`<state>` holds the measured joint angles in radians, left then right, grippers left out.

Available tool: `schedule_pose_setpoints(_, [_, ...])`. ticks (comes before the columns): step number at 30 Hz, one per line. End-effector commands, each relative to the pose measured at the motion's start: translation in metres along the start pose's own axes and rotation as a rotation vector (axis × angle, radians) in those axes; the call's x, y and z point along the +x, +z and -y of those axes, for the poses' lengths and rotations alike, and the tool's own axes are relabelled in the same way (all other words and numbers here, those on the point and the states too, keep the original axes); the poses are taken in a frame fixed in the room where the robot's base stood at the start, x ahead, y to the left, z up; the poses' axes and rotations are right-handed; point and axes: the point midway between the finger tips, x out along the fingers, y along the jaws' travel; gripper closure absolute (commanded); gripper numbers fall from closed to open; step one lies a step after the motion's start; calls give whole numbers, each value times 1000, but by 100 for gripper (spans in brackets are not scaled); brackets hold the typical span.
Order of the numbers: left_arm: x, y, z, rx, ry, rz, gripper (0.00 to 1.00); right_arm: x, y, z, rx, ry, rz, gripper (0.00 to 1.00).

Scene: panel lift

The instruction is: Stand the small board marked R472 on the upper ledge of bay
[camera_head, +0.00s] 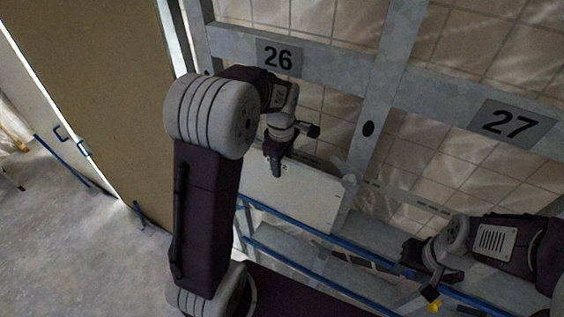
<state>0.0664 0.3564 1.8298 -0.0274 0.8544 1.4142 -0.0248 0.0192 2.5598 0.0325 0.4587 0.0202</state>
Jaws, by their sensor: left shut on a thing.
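A pale board (305,200) is in the bay under the sign 26 (278,56). It stands roughly upright, slightly tilted in the picture, with its lower edge close to a blue-edged ledge (322,235). I cannot tell whether it touches the ledge. Only a bit of dark marking shows by the fingers; the full label is hidden or too small to read. My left gripper (275,164) is shut on the board's top edge. My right gripper (424,276) is low at the right, away from the board; its finger opening is unclear.
A second blue-edged ledge (300,265) runs lower down. A grey post (383,90) separates this bay from the one signed 27 (508,122). A large brown panel (95,80) stands at the left, above open grey floor (70,230). A small yellow thing (433,301) shows by my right gripper.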

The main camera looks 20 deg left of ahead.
Motion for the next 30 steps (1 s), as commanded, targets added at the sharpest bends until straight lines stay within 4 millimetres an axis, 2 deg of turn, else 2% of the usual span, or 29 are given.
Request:
schedule_pose_setpoints(21, [0, 1, -1, -1, 4, 1, 58, 0, 0, 0, 0, 0, 0, 63])
schedule_pose_setpoints(30, [-10, 0, -3, -1, 7, 1, 58, -9, -1, 0, 0, 0, 0, 63])
